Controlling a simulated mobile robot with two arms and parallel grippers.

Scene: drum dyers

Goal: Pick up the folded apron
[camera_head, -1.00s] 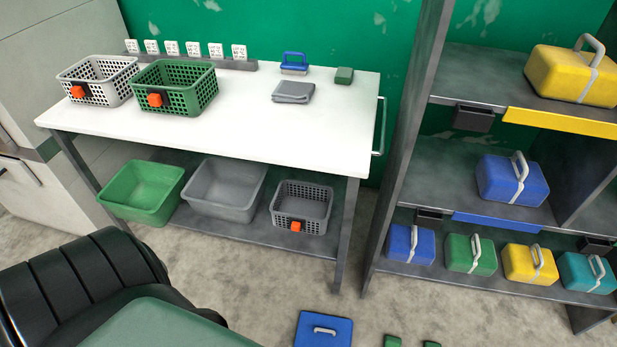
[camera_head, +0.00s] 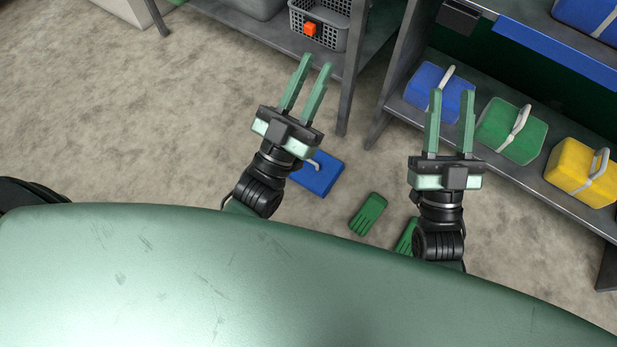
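No folded apron shows in the head view now. A folded grey cloth, perhaps the apron, lay on the white table top in the earlier frame, and that table top is now out of view. My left gripper (camera_head: 317,61) is open and empty, its fingers pointing up the picture in front of the table's lower shelf. My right gripper (camera_head: 451,92) is open and empty, its fingers overlapping the blue case on the rack in the picture.
A blue flat thing with a handle (camera_head: 319,176) and green gloves (camera_head: 368,214) lie on the floor. The rack at right holds a blue case (camera_head: 424,84), a green case (camera_head: 511,131) and a yellow case (camera_head: 581,172). A grey basket (camera_head: 330,22) sits on the lower shelf. Floor at left is clear.

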